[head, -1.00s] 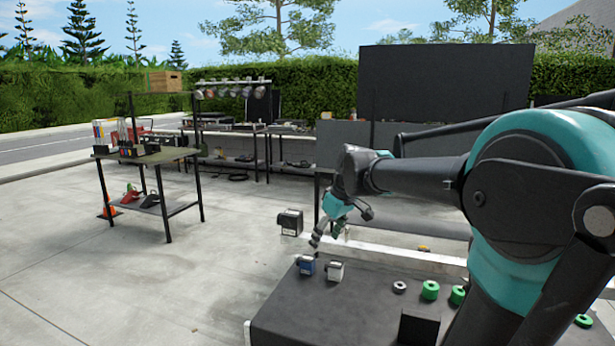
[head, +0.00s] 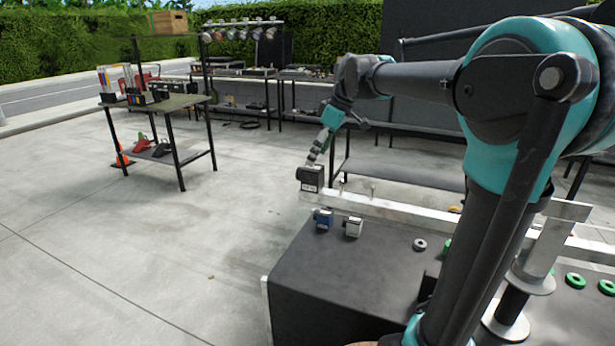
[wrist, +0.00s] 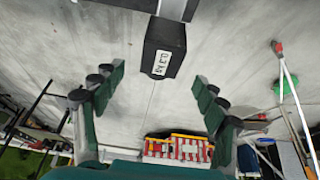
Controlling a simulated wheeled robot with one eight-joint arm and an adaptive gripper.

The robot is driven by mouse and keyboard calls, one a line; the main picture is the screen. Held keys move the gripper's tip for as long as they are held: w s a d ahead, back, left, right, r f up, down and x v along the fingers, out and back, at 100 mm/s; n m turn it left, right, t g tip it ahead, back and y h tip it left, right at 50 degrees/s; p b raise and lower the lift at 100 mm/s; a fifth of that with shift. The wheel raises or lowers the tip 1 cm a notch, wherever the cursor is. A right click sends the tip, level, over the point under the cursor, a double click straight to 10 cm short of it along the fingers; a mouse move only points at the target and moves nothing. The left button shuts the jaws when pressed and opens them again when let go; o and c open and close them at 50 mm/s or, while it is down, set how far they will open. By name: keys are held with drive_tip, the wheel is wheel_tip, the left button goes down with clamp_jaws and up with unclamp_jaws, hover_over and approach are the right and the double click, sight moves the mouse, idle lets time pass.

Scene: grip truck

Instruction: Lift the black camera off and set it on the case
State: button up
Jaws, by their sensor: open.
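The black camera (head: 310,180) is a small black box with a white label. It sits at the left end of a pale metal bar (head: 400,208) behind the case. In the wrist view the black camera (wrist: 165,45) is upside down, straight ahead between the fingers. My gripper (head: 312,160) is just above the black camera in the head view. In the wrist view my gripper (wrist: 159,74) is open, its fingers apart on either side of the camera.
Green rings (head: 575,280) lie to the right. A table (head: 160,105) stands at the left. Open concrete lies left of the case.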

sight(307, 169)
drive_tip(key=x, duration=0.9)
drive_tip(key=shift+s+f, duration=0.1)
drive_tip(key=shift+f, duration=0.05)
drive_tip(key=shift+c, duration=0.4)
drive_tip(key=c, duration=1.4)
drive_tip(key=o, duration=0.7)
drive_tip(key=shift+c, duration=1.4)
drive_tip(key=shift+r, duration=1.3)
drive_tip(key=shift+r, duration=2.45)
drive_tip(key=shift+r, duration=0.15)
